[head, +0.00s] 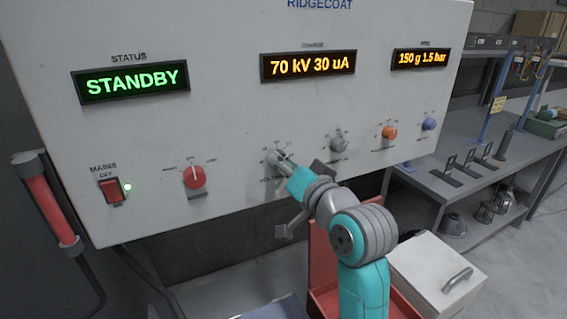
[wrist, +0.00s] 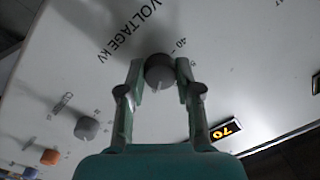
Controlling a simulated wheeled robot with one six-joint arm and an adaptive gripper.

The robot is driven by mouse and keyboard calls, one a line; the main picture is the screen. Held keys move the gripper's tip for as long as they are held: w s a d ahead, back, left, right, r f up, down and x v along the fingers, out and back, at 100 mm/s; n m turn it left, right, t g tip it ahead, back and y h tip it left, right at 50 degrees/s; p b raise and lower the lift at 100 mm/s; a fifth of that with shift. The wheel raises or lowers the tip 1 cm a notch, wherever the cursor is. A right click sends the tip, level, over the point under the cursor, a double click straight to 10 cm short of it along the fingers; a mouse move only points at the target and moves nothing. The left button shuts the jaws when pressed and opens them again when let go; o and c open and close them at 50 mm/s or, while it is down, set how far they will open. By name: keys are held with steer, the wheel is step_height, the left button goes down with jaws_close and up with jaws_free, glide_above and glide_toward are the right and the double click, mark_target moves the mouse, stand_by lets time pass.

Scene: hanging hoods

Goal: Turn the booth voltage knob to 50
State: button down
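The grey voltage knob (wrist: 159,70) sits on the pale panel beside the "VOLTAGE kV" lettering. In the wrist view my gripper (wrist: 160,78) has one finger on each side of it, with the pads against its sides as far as I can see. A pale pointer line shows on the knob's near face, and a "40" mark is close by. In the head view my gripper (head: 282,164) reaches the panel at this knob and mostly hides it. The charge display (head: 308,65) reads 70 kV 30 uA; part of it shows in the wrist view (wrist: 226,129).
Right of the voltage knob are a grey knob (head: 340,144), an orange knob (head: 389,132) and a blue knob (head: 430,124). Left are a red knob (head: 194,177) and the mains switch (head: 113,190). The status display (head: 132,82) reads STANDBY. A workbench (head: 450,170) stands right.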

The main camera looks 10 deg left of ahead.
steer(key=shift+n, duration=0.4)
steer(key=n, duration=0.9)
steer(key=n+h, duration=0.1)
steer(key=n, duration=0.7)
steer(key=shift+r+n+h, duration=0.1)
steer(key=shift+n+h, duration=0.2)
steer(key=shift+n, duration=0.4)
steer(key=c, duration=0.8)
jaws_free()
steer(key=shift+s+d, duration=0.1)
